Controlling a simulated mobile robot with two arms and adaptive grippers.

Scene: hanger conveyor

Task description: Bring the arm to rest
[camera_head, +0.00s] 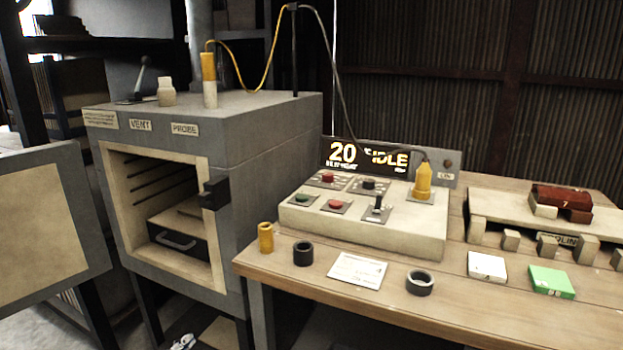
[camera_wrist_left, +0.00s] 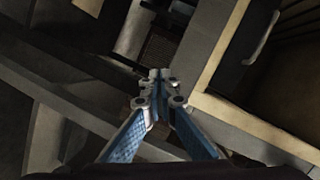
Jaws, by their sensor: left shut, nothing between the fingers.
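My left gripper (camera_wrist_left: 157,88) is in the middle of the left wrist view, with its blue-padded fingers meeting at the tips and nothing between them. In the head view only a small part of it (camera_head: 184,342) shows at the bottom edge, low in front of the kiln-like oven (camera_head: 240,150). In the wrist view the oven's pale opening frame (camera_wrist_left: 222,60) is right of the fingers, apart from them as far as I can tell. My right gripper is in neither view.
The oven door (camera_head: 45,215) stands open at left, and a drawer with a handle (camera_head: 178,240) sits inside the oven. A wooden table (camera_head: 460,310) at right bears a control box (camera_head: 350,232), a yellow cylinder (camera_head: 265,238), black rings (camera_head: 419,283) and a green block (camera_head: 551,282).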

